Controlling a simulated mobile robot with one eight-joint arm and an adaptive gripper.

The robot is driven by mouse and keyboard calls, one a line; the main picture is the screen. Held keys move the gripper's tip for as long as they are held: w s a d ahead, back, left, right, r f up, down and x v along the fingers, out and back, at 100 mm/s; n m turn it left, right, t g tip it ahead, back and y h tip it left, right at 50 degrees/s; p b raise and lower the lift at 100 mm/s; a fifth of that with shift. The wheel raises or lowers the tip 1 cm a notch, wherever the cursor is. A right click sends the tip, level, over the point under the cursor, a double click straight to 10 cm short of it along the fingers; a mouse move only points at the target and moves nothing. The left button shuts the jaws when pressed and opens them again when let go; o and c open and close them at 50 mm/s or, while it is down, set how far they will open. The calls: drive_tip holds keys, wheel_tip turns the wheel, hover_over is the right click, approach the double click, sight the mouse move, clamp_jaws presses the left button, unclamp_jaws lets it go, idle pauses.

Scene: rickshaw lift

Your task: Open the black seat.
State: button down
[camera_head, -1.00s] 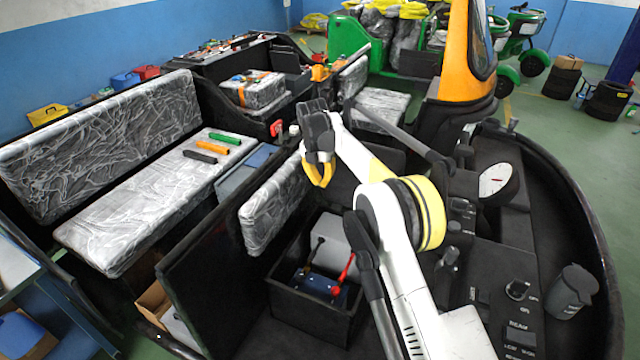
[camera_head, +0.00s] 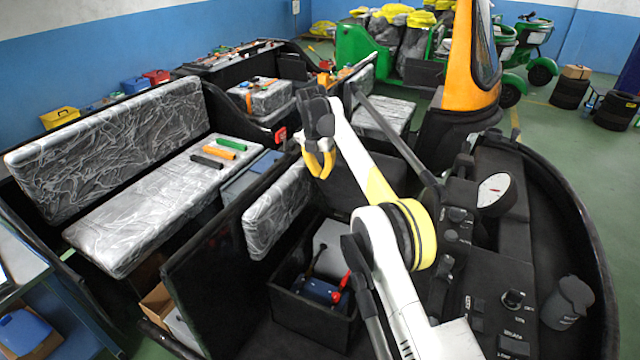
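My gripper (camera_head: 320,172) has yellow fingertips, points downward and hangs in the air above the cab. A gap shows between its fingers, and nothing is held in it. Below it is an open black box (camera_head: 305,312), with a blue battery (camera_head: 318,290) and red and black clamps inside. A dark panel (camera_head: 348,178) shows behind my arm, above and behind the box; it may be the black seat, but my arm partly covers it and I cannot tell how it is hinged. My gripper appears apart from the box and the panel.
A plastic-wrapped backrest (camera_head: 275,212) on a black partition stands left of the box. A long wrapped bench (camera_head: 140,235) at left carries several coloured bars. The black dashboard (camera_head: 490,260) with switches and a gauge (camera_head: 495,193) is at right. A dark bar (camera_head: 400,140) slants behind my arm.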

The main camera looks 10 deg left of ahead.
drive_tip(key=w+d+r+m+t+h+p, duration=0.2)
drive_tip(key=w+d+r+m+t, duration=0.2)
drive_tip(key=m, duration=1.4)
drive_tip(key=w+d+r+m+t+h+p, duration=0.15)
drive_tip(key=w+d+r+m+t, duration=0.3)
drive_tip(key=m, duration=1.35)
drive_tip(key=shift+y, duration=0.25)
drive_tip(key=x, duration=0.9)
drive_tip(key=shift+w+d+f, duration=0.1)
drive_tip(key=shift+d+f, duration=0.25)
drive_tip(key=s, duration=0.1)
drive_tip(key=s+a, duration=0.1)
drive_tip(key=shift+s+f, duration=0.3)
drive_tip(key=shift+s, duration=0.05)
drive_tip(key=shift+s+a+f, duration=0.2)
drive_tip(key=shift+s+f, duration=0.05)
drive_tip(key=shift+s, duration=0.25)
